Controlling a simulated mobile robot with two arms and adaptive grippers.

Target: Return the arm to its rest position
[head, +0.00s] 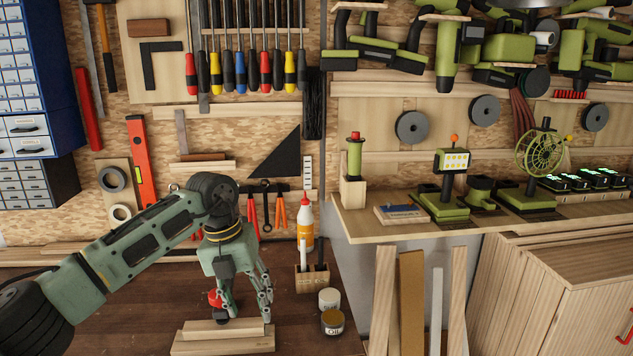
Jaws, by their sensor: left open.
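My left arm (150,235) comes in from the left, bent at the wrist above the workbench. My left gripper (242,297) points down over the bench, with its fingers apart. It is above or just behind a stepped wooden block (222,335) at the front. A small red thing (214,298) with a dark lower part shows by the left-hand finger, partly hidden by it. I cannot tell whether the gripper touches it. My right gripper is not in view.
A glue bottle (306,227), a wooden holder (312,278) and two small jars (331,310) stand right of the gripper. Pliers (279,213) hang behind. A shelf (450,228) with green tools is at the right. Bare bench (120,320) lies left of the block.

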